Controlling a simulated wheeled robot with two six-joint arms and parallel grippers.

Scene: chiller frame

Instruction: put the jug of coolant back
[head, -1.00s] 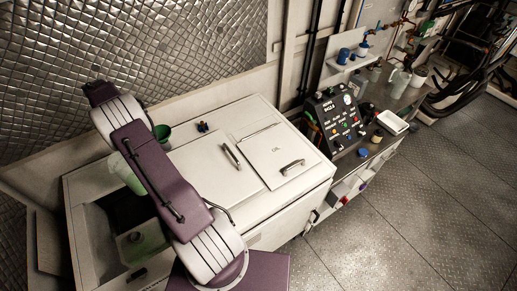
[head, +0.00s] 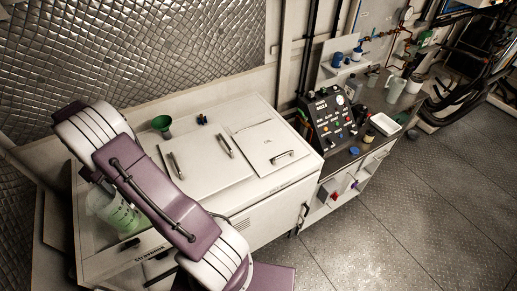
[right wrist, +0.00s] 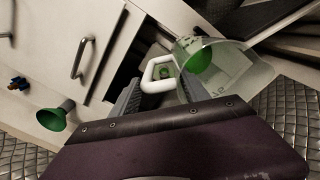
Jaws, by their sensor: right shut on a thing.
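The jug of coolant (head: 117,214) is translucent with green liquid low inside. In the head view it is at the left end of the white chiller cabinet, partly behind my arm. In the right wrist view the jug (right wrist: 238,72) shows at the upper right, its white handle between the fingers. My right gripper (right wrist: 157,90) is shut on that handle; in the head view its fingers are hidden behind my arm. My left gripper is not in view.
A green funnel (head: 161,124) stands on the cabinet top, beside closed lids with bar handles (head: 226,146). A black control panel (head: 330,118) and a white tray (head: 384,124) are on the bench to the right. The floor at the right is clear.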

